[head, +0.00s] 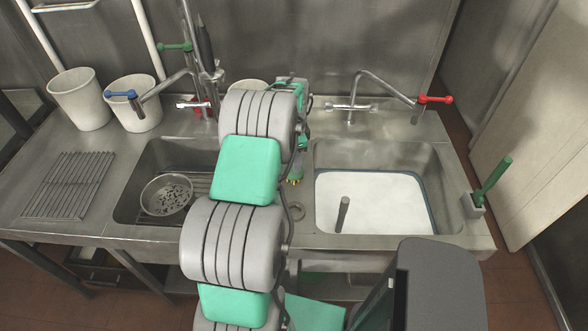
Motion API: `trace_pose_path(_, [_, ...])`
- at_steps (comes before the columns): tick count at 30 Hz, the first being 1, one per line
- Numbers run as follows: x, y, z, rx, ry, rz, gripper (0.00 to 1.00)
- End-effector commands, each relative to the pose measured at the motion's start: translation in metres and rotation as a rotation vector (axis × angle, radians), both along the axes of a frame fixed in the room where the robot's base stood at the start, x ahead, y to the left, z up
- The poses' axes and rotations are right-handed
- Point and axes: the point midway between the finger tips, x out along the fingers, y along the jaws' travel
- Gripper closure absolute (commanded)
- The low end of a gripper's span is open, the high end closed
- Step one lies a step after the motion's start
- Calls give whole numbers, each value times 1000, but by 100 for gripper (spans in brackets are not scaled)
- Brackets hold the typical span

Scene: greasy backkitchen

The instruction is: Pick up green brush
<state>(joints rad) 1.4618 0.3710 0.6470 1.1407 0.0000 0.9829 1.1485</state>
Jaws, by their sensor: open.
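The green brush (492,178) is at the right in the head view. Its green handle leans up and to the right out of a small grey holder at the counter's right end; its lower end is hidden in the holder. My arm rises through the middle of the view. My gripper (295,181) is mostly hidden behind the arm, pointing down near the divider between the two sinks. It is open and well to the left of the brush, apart from it.
The right sink (432,160) holds white, foamy-looking content and a grey upright rod (342,214). The left sink holds a colander (167,196). Two white buckets (80,100) stand at back left. Red-handled (434,99) and blue-handled taps rise behind the sinks. A pale panel (520,120) stands beyond the brush.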

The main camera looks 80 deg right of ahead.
Motion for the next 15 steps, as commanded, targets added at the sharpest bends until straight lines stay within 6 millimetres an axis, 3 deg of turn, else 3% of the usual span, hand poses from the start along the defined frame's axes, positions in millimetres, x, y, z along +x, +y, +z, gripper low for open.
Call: trace_pose_path(15, [0, 0, 0, 0, 0, 1, 89])
